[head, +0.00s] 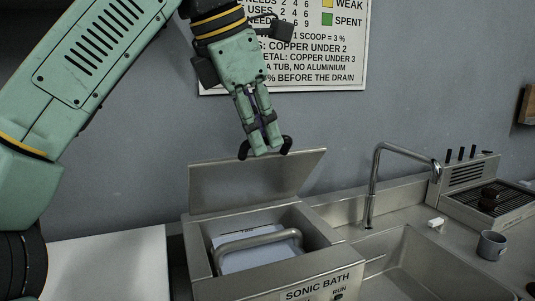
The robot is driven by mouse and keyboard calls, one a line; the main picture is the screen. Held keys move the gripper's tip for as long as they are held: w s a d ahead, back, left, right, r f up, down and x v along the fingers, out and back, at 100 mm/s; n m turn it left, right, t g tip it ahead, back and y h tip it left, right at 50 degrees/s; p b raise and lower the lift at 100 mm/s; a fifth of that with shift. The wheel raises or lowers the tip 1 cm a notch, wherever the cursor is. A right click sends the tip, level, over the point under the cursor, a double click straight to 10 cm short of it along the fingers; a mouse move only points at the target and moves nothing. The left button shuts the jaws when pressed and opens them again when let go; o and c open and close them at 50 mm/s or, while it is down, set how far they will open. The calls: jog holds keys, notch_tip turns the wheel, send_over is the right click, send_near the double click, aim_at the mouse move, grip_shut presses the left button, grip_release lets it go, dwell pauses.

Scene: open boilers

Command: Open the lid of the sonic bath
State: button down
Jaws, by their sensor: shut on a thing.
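The sonic bath (318,282) is a steel box with its name on the front, below the middle of the head view. Its flat steel lid (240,184) stands raised at the back, tilted up from the opening. A dark curved handle (286,146) shows at the lid's upper edge. My gripper (264,150) points down from above and is shut on this handle, with its fingers covering the middle of it. The bath's inside is visible, with a bent metal bar (262,238) over a pale surface.
A sink (408,268) with a tall curved tap (373,180) is right of the bath. A grey mug (491,245) and a small white item (436,224) stand farther right, near a grated unit (487,200). A pale worktop (105,265) lies left. A sign (320,50) hangs behind.

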jog(key=shift+w+a+r, duration=0.3)
jog(key=shift+w, duration=0.45)
jog(key=shift+w+a+r, duration=0.25)
jog(key=shift+w+a, duration=0.1)
jog(key=shift+w, duration=0.45)
jog(key=shift+w+a+r, duration=0.3)
jog(key=shift+w, duration=0.45)
jog(key=c, duration=2.1)
grip_release()
jog(key=shift+o, duration=1.4)
jog(key=shift+w+f, duration=0.2)
jog(key=shift+w, duration=0.2)
jog(key=shift+o, duration=0.9)
jog(key=shift+s+r, duration=0.25)
jog(key=shift+s, duration=0.05)
jog(key=shift+w+d, duration=0.1)
